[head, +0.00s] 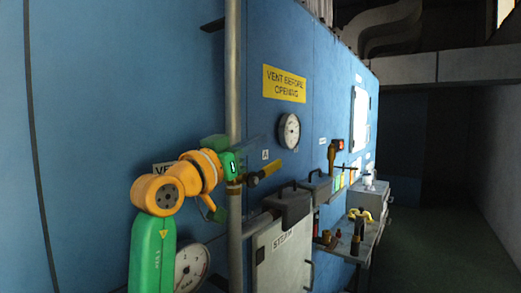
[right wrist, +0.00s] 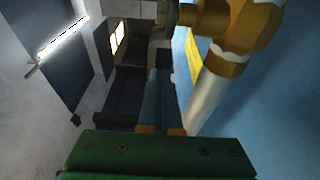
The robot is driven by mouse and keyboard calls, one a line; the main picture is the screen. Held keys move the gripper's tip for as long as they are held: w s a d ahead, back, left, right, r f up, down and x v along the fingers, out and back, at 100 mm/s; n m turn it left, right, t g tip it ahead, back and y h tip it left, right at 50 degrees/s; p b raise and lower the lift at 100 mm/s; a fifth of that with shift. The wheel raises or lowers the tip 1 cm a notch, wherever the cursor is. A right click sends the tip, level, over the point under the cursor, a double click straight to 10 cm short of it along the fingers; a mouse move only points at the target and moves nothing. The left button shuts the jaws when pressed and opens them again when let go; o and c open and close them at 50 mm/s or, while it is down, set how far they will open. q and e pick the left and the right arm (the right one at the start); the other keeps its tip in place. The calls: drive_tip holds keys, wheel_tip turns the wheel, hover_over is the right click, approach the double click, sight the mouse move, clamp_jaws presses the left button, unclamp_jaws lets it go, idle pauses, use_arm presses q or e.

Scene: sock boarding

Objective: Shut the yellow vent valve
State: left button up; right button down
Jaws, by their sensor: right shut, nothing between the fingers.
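The vent valve's yellow lever (head: 268,169) points right and slightly up from the grey vertical pipe (head: 233,80) in the head view. A brass fitting (head: 235,188) sits on the pipe at its base. My right gripper (head: 250,154) is beside the pipe, just above and left of the lever. It is shut and empty; contact with the lever cannot be told. In the right wrist view the shut fingers (right wrist: 162,95) lie left of a grey pipe, with a brass fitting (right wrist: 238,35) at upper right. My left gripper is not in view.
A yellow sign (head: 284,84) and a gauge (head: 290,131) are on the blue wall. A larger gauge (head: 190,268) is partly behind my arm. A dark box (head: 290,205) and a shelf with brass fittings (head: 350,240) stick out at right. The floor beyond is clear.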

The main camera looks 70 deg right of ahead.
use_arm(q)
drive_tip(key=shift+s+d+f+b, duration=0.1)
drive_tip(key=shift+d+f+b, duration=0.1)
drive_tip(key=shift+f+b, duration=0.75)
use_arm(e)
drive_tip(key=r+v, duration=0.1)
drive_tip(key=v, duration=0.5)
drive_tip(key=shift+a+r, duration=0.25)
drive_tip(key=shift+a, duration=0.2)
use_arm(q)
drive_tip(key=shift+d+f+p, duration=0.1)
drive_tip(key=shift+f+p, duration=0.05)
drive_tip(key=shift+p, duration=0.15)
use_arm(e)
drive_tip(key=shift+d, duration=0.2)
